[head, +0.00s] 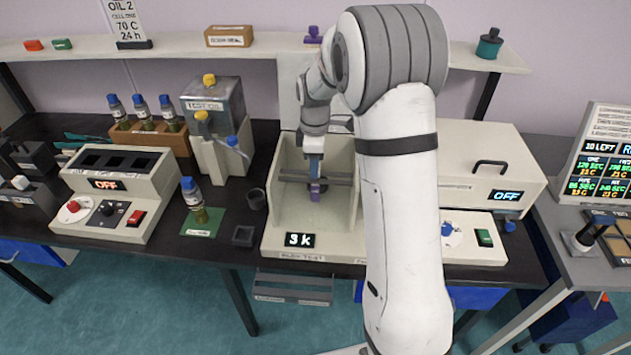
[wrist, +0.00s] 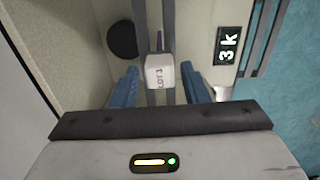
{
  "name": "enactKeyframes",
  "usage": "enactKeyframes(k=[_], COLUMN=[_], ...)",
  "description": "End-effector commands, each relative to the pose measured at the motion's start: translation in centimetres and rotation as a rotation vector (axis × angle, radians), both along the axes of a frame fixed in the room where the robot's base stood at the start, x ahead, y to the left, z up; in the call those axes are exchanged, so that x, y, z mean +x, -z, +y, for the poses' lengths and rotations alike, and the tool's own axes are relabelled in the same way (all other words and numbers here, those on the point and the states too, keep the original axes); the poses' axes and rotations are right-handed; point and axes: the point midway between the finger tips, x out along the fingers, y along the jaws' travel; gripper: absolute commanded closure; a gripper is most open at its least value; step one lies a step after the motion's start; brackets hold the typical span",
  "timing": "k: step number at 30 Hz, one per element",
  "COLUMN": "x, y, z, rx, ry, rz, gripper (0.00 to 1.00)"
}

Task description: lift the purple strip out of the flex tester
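The flex tester (head: 285,225) is the cream open-fronted housing in the middle of the bench, with a "3 k" display on its front. The purple strip (head: 315,195) stands inside it at the grey crossbar. In the wrist view only a thin purple piece (wrist: 160,40) shows beyond a white lettered block (wrist: 160,72), which hides the rest. My gripper (head: 316,174) reaches down into the housing from above. In the wrist view its blue fingers (wrist: 159,72) are apart, one on each side of the white block, with a visible gap on both sides.
The housing's side walls stand close to my gripper. A cream machine with an "OFF" display (head: 507,196) adjoins on the right. At left are a small dark cup (head: 256,199), a bottle on a green mat (head: 205,230) and an oil tank (head: 215,105). A shelf (head: 265,50) runs above.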

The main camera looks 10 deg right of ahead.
Motion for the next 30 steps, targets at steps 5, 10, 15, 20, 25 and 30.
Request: enactKeyframes(k=[5, 10, 15, 20, 25, 30], x=[0.0, 0.0, 0.0, 0.0, 0.0, 0.0], y=[0.0, 0.0, -0.1, -0.9, -2.5, -4.0], z=[0.0, 0.0, -0.1, -0.1, -0.1, -0.1], rx=[0.0, 0.0, 0.0, -0.001, 0.0, 0.0], ry=[0.001, 0.001, 0.001, 0.001, 0.001, 0.002], rz=[0.0, 0.0, -0.001, -0.002, -0.001, -0.001], gripper=[0.74, 0.88, 0.96, 0.96, 0.96, 0.96])
